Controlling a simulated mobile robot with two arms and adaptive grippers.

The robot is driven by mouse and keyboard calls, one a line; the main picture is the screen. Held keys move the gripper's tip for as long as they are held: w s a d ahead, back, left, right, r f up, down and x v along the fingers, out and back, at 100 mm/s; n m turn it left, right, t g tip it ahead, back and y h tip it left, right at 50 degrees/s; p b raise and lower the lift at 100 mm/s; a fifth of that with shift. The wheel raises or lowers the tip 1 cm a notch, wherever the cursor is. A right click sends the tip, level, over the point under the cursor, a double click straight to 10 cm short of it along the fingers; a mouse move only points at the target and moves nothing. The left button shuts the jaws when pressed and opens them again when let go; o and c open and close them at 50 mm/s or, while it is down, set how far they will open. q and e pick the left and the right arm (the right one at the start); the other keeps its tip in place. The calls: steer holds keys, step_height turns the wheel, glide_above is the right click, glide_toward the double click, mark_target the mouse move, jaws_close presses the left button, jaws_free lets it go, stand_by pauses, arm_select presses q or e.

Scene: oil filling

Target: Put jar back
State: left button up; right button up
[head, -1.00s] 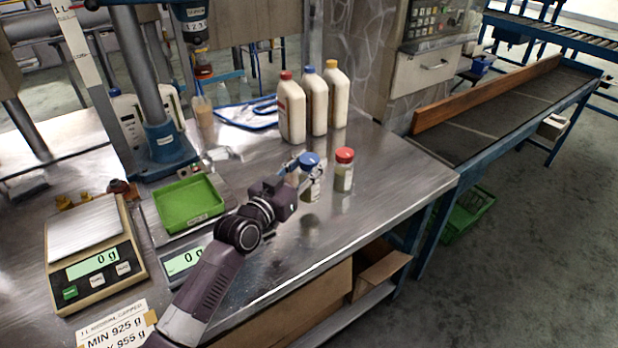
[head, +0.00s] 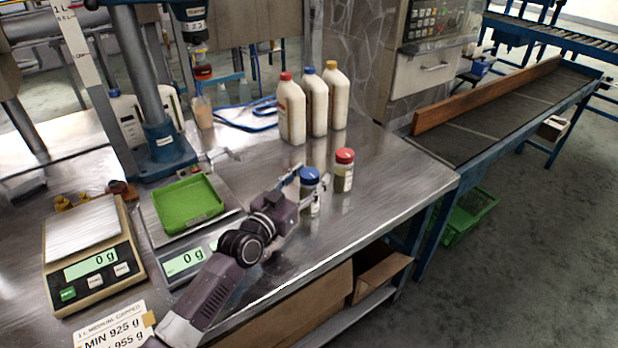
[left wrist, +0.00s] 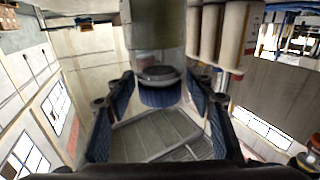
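The blue-capped jar (head: 309,177) is upright near the front edge of the steel table. My left gripper (head: 311,177) has its fingers on both sides of it, just below the cap. In the left wrist view, which is upside down, the jar's clear body (left wrist: 158,35) and blue cap (left wrist: 160,97) lie between the fingertips of my left gripper (left wrist: 160,85). I cannot tell whether the jar's base touches the table. A red-capped jar (head: 344,172) stands just right of it, apart. My right gripper is not in view.
Three white bottles (head: 313,105) stand behind the jars. A green tray (head: 188,203) sits on a scale at left, beside another scale (head: 90,265). A conveyor (head: 500,125) runs to the right. The table between the jars and its right corner is clear.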

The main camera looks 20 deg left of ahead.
arm_select(q)
steer(key=shift+r, duration=0.1)
steer(key=shift+s, duration=0.15)
steer(key=v, duration=1.1)
steer(key=shift+s, duration=0.35)
steer(key=shift+a, duration=0.15)
